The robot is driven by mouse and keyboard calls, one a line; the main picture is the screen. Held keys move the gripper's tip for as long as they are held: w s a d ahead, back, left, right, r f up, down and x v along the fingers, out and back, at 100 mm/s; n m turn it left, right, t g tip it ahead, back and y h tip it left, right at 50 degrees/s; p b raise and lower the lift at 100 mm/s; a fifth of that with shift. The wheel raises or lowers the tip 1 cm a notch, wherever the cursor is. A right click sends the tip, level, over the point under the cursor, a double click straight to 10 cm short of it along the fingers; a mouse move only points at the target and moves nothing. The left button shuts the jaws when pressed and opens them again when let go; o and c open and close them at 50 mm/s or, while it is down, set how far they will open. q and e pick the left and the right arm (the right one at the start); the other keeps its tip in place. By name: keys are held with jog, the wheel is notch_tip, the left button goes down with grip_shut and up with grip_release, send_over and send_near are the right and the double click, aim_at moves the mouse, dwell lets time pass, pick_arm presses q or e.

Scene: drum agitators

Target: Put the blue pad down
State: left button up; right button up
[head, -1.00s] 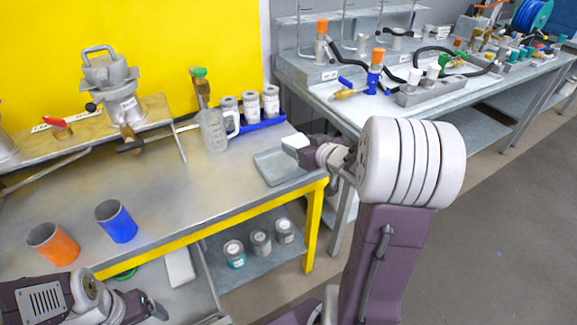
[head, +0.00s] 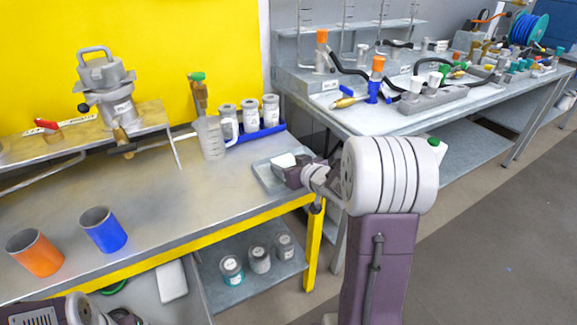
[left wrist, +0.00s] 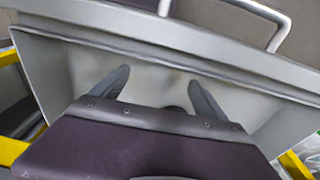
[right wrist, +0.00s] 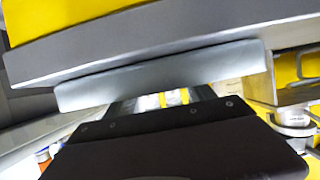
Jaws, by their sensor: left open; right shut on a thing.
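The pad (head: 283,160) looks off-white in the head view and pale blue-grey in the right wrist view (right wrist: 160,76). My right gripper (head: 296,172) is shut on it at the right end of the bench, over or at the shallow grey tray (head: 264,184). I cannot tell whether the pad touches the tray. In the right wrist view the pad lies across my fingertips (right wrist: 162,98). My left gripper (left wrist: 160,77) is open and empty in front of a grey panelled surface; in the head view its arm is low at the bottom left.
The bench carries a blue cup (head: 103,231), an orange cup (head: 36,254), a clear jug (head: 210,139) and a blue rack (head: 262,133) of jars behind the tray. Several jars stand on the shelf below. A second bench (head: 340,117) with fittings stands behind my right arm.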

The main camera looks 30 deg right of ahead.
pick_arm(q)
jog(key=shift+f, duration=0.1)
pick_arm(e)
jog(key=o, duration=1.4)
jog(key=shift+f, duration=0.15)
jog(key=shift+c, duration=0.2)
pick_arm(q)
jog(key=shift+r+p, duration=0.3)
jog(key=shift+p, duration=0.05)
pick_arm(e)
jog(key=shift+s+r, duration=0.15)
jog(key=shift+r, duration=0.2)
pick_arm(q)
notch_tip(320, 180, up, 3)
jog(key=p, duration=0.2)
jog(key=shift+f+p, duration=0.1)
jog(key=shift+p, duration=0.25)
pick_arm(e)
jog(key=v, duration=0.7)
jog(key=shift+s+d+r, duration=0.1)
jog(key=shift+d+r, duration=0.05)
jog(key=shift+r, duration=0.15)
pick_arm(q)
jog(key=shift+f+b, duration=1.45)
jog(key=shift+f, duration=0.05)
pick_arm(e)
jog(key=v, duration=0.4)
jog(key=shift+s+f, duration=0.15)
jog(key=shift+s, duration=0.05)
